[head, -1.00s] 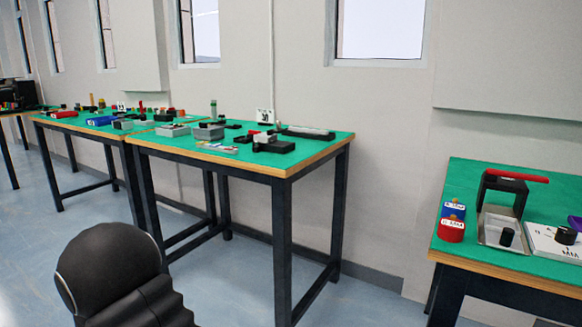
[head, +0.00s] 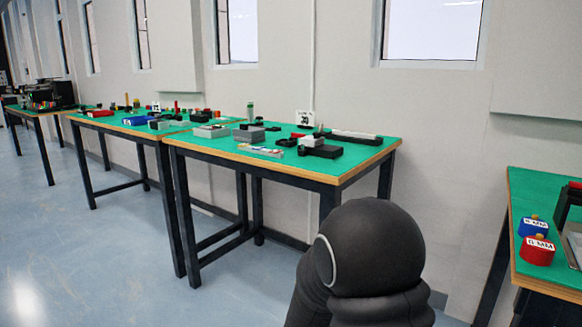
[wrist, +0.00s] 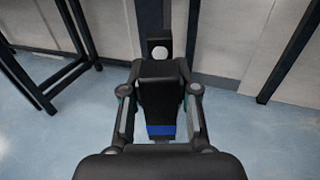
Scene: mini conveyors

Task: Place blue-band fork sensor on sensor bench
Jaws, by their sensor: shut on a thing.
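In the wrist view my gripper (wrist: 160,90) is shut on the fork sensor (wrist: 160,108), a black block with a blue band across its near end. The sensor is held out over bare floor, apart from any bench. In the head view the gripper and sensor do not show; only a round black part of my arm does. Several green-topped benches stand along the wall; I cannot tell by a label which is the sensor bench.
A second bench (head: 90,119) with small coloured parts stands left of the middle one. A bench at the right edge (head: 522,200) holds a blue (head: 533,226) and a red labelled piece (head: 537,251). Open blue floor lies at the left front. Dark bench legs show in the wrist view.

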